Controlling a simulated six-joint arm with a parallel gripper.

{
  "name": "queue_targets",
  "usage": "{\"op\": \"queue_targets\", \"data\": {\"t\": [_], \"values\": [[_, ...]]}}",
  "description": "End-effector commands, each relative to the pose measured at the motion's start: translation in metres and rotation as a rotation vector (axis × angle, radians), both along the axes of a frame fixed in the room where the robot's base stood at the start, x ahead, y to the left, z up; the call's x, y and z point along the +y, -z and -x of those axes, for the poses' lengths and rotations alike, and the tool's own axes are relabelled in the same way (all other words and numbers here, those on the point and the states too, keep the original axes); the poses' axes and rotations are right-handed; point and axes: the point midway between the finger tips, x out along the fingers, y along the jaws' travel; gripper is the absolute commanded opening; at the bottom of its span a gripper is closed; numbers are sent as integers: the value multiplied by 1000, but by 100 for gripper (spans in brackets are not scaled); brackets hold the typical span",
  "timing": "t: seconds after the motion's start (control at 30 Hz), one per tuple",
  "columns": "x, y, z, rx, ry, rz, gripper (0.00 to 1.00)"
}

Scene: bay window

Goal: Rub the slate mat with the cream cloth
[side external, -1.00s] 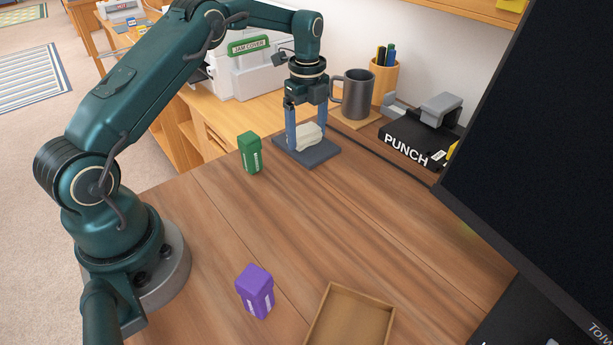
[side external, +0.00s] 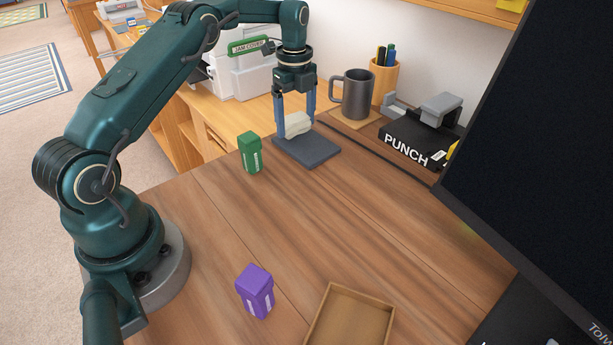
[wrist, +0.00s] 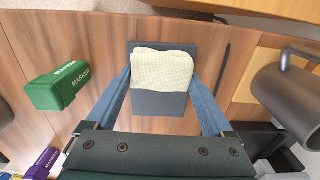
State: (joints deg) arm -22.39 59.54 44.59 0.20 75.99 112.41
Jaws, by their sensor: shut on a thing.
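The slate mat (side external: 312,152) lies flat on the wooden desk near its far edge; it also shows in the wrist view (wrist: 158,104). The cream cloth (side external: 297,123), a folded pad, is between the two blue fingers of my gripper (side external: 294,128), at the far end of the mat. In the wrist view the cream cloth (wrist: 162,70) covers the far part of the mat, with the fingers of my gripper (wrist: 163,88) at either side. My gripper is shut on the cloth. Whether the cloth's underside touches the mat is hard to tell.
A green marker box (side external: 250,152) stands just left of the mat. A grey mug (side external: 353,95) on a coaster, a pen cup (side external: 385,78) and a black punch box (side external: 412,140) stand to the right. A purple box (side external: 255,290) and wooden tray (side external: 318,312) are nearer; the desk between is clear.

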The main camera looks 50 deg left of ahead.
Motion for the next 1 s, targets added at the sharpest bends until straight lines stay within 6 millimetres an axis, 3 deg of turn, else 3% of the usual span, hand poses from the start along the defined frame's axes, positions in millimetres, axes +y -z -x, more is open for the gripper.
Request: {"op": "queue_targets", "data": {"t": [0.43, 1.0], "values": [[-1, -42, -1, -5, 1, 1, 42], [-2, -47, 0, -3, 1, 3, 42]]}}
